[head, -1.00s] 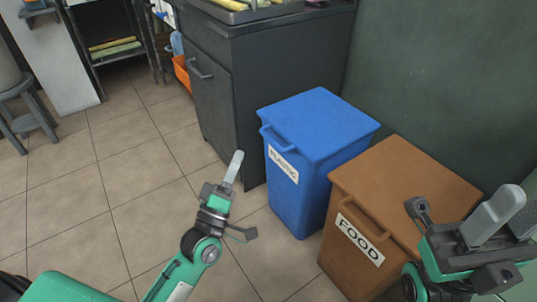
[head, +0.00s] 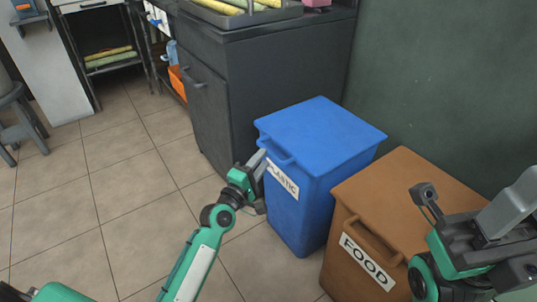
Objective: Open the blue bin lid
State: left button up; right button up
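The blue bin (head: 301,210) stands on the tiled floor with a white label reading PLASTIC on its front. Its blue lid (head: 322,132) lies flat and closed, with a handle (head: 276,150) on the front edge. My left gripper (head: 259,160) is at the left front corner of the bin, its fingertip close to the left end of the handle. I cannot tell whether it touches the handle, nor how its fingers stand. My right gripper (head: 480,215) is over the right side of the brown bin, away from the blue lid; its finger opening is not clear.
A brown bin (head: 358,262) labelled FOOD stands close on the right of the blue bin. A dark cabinet (head: 240,100) with a tray on top stands behind it on the left. A dark green wall (head: 450,80) is behind the bins. The floor (head: 110,200) at left is clear.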

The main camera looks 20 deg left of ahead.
aim_at(269, 150)
pick_arm(q)
jog(key=shift+b+x, duration=0.45)
jog(key=shift+x, duration=1.7)
grip_shut()
